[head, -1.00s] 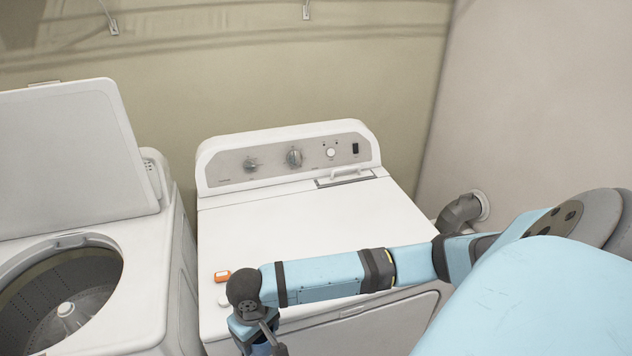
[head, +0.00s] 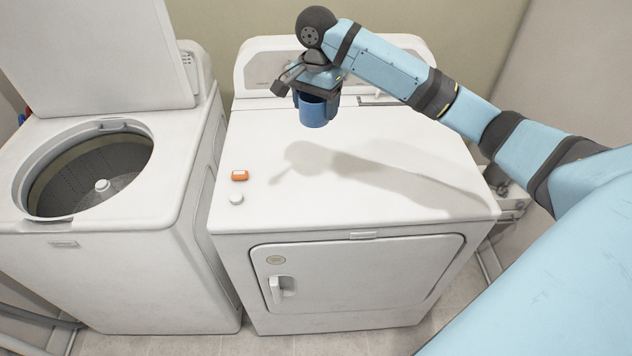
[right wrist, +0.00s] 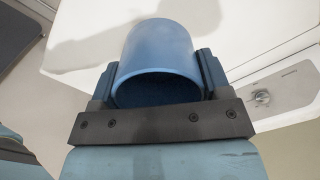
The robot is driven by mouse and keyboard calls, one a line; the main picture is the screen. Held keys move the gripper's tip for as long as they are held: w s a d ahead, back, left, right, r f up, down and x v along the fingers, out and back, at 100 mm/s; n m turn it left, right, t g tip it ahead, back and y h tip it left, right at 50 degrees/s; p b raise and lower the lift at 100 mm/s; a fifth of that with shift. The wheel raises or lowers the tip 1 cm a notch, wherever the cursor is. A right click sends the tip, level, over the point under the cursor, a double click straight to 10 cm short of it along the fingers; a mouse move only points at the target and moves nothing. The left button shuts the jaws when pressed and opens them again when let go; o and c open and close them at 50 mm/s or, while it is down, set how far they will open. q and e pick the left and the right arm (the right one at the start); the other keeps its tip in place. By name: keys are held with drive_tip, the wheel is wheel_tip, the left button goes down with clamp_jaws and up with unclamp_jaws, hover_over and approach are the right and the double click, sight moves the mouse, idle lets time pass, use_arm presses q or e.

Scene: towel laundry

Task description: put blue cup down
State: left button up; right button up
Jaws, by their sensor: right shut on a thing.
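The blue cup (head: 314,110) is held in my right gripper (head: 316,97) above the white dryer's top (head: 300,150), toward its back. In the right wrist view the blue cup (right wrist: 158,50) sits between the two fingers of the right gripper (right wrist: 158,85), which is shut on its sides. The cup looks raised clear of the dryer, with the arm's shadow on the surface in front. My left gripper is in neither view.
The dryer's middle and right top is free of objects.

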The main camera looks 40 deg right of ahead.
drive_tip(key=shift+w+d, duration=0.1)
drive_tip(key=shift+d, duration=0.1)
hover_over(317, 176)
drive_tip(key=shift+m, duration=0.3)
wheel_tip(317, 176, down, 14)
drive_tip(key=shift+f, duration=2.6)
drive_tip(key=o, duration=0.9)
drive_tip(key=shift+f, duration=0.1)
wheel_tip(317, 176, up, 12)
